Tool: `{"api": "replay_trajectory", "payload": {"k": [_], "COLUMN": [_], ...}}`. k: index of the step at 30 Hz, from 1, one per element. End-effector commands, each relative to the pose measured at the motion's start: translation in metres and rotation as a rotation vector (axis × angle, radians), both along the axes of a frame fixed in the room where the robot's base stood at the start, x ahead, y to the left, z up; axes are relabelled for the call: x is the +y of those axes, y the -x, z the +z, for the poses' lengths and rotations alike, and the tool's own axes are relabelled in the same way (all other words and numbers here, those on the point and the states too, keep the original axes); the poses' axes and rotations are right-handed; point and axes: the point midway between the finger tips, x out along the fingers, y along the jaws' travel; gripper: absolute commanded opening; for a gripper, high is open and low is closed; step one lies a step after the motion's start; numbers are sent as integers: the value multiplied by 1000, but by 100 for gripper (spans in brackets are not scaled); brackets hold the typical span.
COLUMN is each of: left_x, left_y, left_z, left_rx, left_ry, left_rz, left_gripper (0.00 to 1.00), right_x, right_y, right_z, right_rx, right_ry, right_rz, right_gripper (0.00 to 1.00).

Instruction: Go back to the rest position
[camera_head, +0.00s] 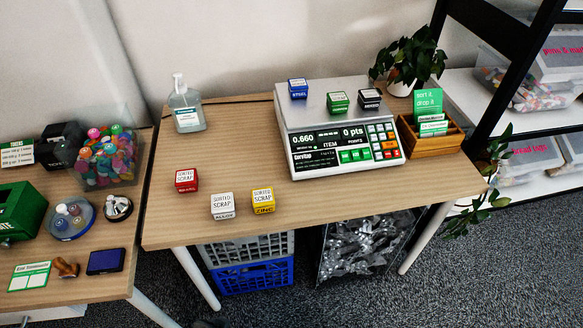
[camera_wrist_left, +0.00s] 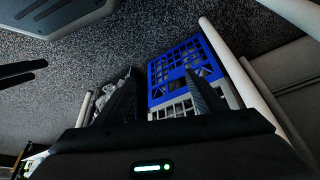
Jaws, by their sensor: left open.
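My left gripper (camera_wrist_left: 160,84) shows only in the left wrist view. Its two dark fingers stand apart with nothing between them. Behind them are the crates and the clear bin under the table, and the carpet fills the upper part of that view. Neither gripper shows in the head view. My right gripper cannot be made out in either view.
The wooden table (camera_head: 200,235) bears a scale (camera_head: 340,165) with blue, green and black cubes on it. Red (camera_head: 186,180), white (camera_head: 223,206) and yellow (camera_head: 263,200) cubes stand in front. A blue crate (camera_head: 255,278) sits below. A shelf rack (camera_head: 480,75) stands right.

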Motion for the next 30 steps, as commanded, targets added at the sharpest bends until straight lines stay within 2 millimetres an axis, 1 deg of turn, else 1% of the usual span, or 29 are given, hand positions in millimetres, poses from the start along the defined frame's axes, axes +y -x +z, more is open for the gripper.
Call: {"api": "replay_trajectory", "payload": {"k": [1,6,9,12,15,18,22,30], "left_x": [-3,-11,-14,-16,-18,-18,-18,-18], "left_y": [0,5,12,20,26,30,32,32], "left_z": [-20,-77,-105,-127,-140,-148,-151,-150], "left_rx": [-6,-50,-75,-96,-115,-125,-130,-130], "left_ry": [4,22,32,39,46,49,51,51], "left_rz": [-3,-12,-17,-22,-25,-27,-28,-28], "left_gripper": [64,64,64,64,64,64,64,64], "right_x": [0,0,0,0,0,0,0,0], "right_y": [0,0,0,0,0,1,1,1], "right_z": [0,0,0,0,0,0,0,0], "right_rx": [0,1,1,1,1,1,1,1], "right_ry": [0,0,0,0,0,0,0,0], "right_rz": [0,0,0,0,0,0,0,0], "right_gripper": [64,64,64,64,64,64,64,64]}}
